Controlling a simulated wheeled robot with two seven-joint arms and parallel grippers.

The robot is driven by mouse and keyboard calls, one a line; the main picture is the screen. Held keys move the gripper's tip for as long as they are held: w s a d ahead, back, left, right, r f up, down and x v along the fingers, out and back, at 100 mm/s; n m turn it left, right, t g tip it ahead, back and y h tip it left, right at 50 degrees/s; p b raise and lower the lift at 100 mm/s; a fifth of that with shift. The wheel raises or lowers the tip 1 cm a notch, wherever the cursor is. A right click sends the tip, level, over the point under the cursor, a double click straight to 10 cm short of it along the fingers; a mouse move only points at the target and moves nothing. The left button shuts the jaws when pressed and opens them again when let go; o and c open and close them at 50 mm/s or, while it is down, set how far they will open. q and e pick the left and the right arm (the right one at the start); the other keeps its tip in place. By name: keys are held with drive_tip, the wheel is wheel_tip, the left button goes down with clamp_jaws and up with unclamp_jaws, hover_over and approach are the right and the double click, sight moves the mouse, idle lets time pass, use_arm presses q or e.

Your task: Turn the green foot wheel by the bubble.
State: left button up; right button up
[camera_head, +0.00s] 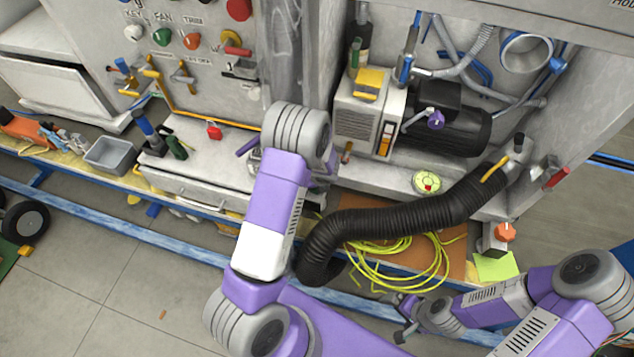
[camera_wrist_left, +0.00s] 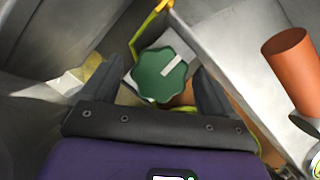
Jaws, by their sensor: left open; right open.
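The green foot wheel (camera_wrist_left: 160,76) has a scalloped rim and a pale stripe. In the left wrist view it lies between the two dark fingers of my open left gripper (camera_wrist_left: 154,68); I cannot tell whether they touch it. In the head view my left arm hides the wheel and that gripper. The round yellow-green bubble (camera_head: 428,183) with a red spot sits on the grey ledge, right of my left arm. Its edge also shows in the left wrist view (camera_wrist_left: 315,162). My right gripper (camera_head: 403,318) is open and empty at the lower right.
A thick black corrugated hose (camera_head: 395,225) crosses right of my left arm, above a coiled yellow cable (camera_head: 385,268). An orange knob (camera_head: 505,232) stands at the right. An orange cylinder (camera_wrist_left: 289,65) rises beside the wheel. A grey bin (camera_head: 110,154) sits at the left.

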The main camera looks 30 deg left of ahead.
use_arm(q)
drive_tip(key=c, duration=1)
drive_tip(key=shift+c, duration=0.2)
drive_tip(key=n+p, duration=0.2)
drive_tip(key=shift+r+n+g+y, duration=0.1)
drive_tip(key=shift+n+g+y, duration=0.2)
drive_tip(key=shift+n+g, duration=0.1)
drive_tip(key=n+g+p, duration=0.1)
drive_tip(key=n, duration=0.1)
drive_tip(key=shift+w+d+n+y, duration=0.1)
drive_tip(key=shift+n+y, duration=0.2)
drive_tip(key=n+g, duration=0.1)
drive_tip(key=n, duration=0.1)
drive_tip(key=shift+w+n, duration=0.1)
drive_tip(key=shift+n, duration=0.2)
drive_tip(key=shift+n+g, duration=0.6)
drive_tip(key=shift+n, duration=0.8)
